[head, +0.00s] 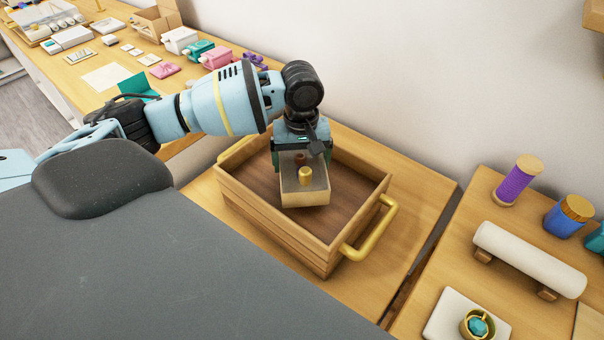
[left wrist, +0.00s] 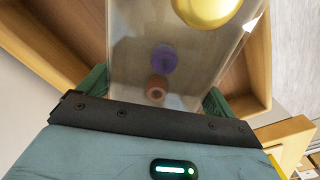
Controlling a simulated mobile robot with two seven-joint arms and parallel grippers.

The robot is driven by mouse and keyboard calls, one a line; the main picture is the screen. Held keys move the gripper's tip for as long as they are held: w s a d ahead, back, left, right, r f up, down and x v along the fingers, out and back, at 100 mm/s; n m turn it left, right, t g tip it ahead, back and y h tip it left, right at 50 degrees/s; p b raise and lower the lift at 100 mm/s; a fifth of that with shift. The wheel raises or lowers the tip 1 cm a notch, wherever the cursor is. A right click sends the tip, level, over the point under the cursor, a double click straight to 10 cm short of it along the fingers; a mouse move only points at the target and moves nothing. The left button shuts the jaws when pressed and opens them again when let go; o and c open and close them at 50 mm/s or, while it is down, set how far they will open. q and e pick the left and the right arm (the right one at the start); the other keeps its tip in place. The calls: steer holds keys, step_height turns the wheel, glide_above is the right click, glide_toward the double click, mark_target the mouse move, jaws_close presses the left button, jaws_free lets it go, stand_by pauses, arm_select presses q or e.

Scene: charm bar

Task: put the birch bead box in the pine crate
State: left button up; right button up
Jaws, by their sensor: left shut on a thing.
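The birch bead box (head: 305,198) is a small pale box with a brass-coloured knob and a see-through top. My left gripper (head: 300,160) is shut on it, pointing down, and holds it within the outline of the pine crate's opening. The pine crate (head: 275,232) is an open wooden crate with brass handles. I cannot tell whether the box touches the crate's floor. In the left wrist view the box (left wrist: 190,62) sits between the green fingers (left wrist: 155,92), with purple and brown beads showing inside. The crate's wall (left wrist: 262,65) shows beside it. My right gripper is not in view.
The crate stands on a wooden table (head: 425,200) near a white wall. On the right stand a purple spool (head: 517,182), a blue jar (head: 567,217) and a white roll (head: 530,260). Several small items, including a pink pad (head: 165,70), lie on the far-left bench.

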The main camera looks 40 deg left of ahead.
mark_target(302, 154)
arm_select(q)
step_height(302, 154, down, 5)
steer(key=shift+r+b, duration=0.1)
steer(key=shift+b, duration=0.2)
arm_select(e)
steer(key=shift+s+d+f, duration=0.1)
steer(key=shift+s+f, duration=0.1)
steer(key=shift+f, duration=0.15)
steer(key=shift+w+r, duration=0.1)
arm_select(q)
steer(key=o, duration=0.9)
step_height(302, 154, up, 11)
steer(key=shift+p, duration=0.75)
steer(key=shift+r, duration=0.5)
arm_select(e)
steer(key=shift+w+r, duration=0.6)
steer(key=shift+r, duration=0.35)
